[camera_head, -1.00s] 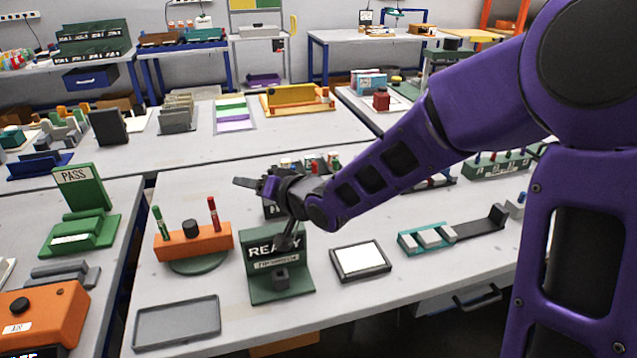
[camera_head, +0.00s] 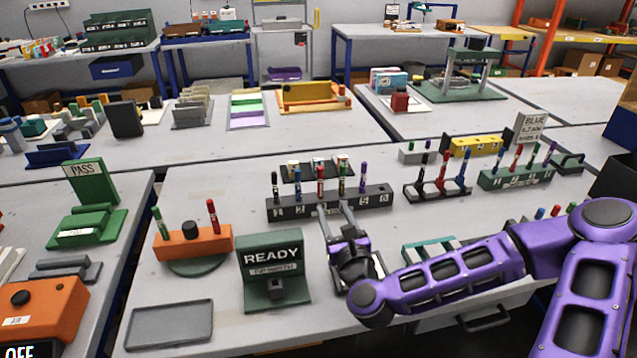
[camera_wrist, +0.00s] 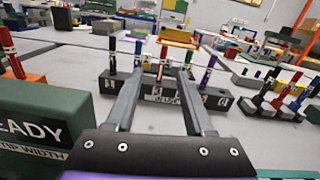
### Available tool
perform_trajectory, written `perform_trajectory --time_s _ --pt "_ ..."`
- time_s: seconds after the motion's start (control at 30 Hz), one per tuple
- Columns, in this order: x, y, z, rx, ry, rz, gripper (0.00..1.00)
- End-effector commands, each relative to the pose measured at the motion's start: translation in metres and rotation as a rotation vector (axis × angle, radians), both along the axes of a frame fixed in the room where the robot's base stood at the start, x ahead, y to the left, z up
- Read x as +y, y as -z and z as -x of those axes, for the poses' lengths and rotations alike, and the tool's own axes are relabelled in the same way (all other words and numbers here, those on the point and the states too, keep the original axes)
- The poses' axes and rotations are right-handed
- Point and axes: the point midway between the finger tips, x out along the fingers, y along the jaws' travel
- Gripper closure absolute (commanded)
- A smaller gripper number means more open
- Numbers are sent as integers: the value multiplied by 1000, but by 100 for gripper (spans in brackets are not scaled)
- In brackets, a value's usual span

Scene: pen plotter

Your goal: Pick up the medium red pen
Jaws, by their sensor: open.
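A red pen (camera_head: 320,180) stands upright in the long black numbered rack (camera_head: 285,211) mid-table, among black, blue, green and purple pens. My gripper (camera_head: 333,208) is open and empty in front of the rack, fingers pointing at it. In the wrist view this red pen (camera_wrist: 162,62) shows between the two fingertips (camera_wrist: 162,74), beyond them and apparently untouched. Other red pens stand in the orange holder (camera_head: 211,216), the small black stand (camera_head: 444,165) and the green rack (camera_head: 516,156). I cannot tell from the pens which is medium.
A green READY stand (camera_head: 272,258) is left of my gripper, close to it in the wrist view (camera_wrist: 30,125). The orange holder (camera_head: 175,246) and an empty grey tray (camera_head: 170,325) are further left. A small dark rack (camera_head: 290,170) stands behind the numbered rack.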

Motion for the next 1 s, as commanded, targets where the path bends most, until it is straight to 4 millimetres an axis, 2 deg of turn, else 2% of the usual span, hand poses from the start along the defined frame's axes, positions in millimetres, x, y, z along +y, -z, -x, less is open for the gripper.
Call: perform_trajectory --time_s 0.17,0.27,0.6,0.7,1.0 --pt "-6 7 -5 32 34 -73 47" --pt "-2 7 -19 30 34 -74 47" --pt "19 6 -89 30 33 -72 47" --pt "24 6 -104 31 32 -71 47" --pt "30 5 -127 31 32 -70 47"
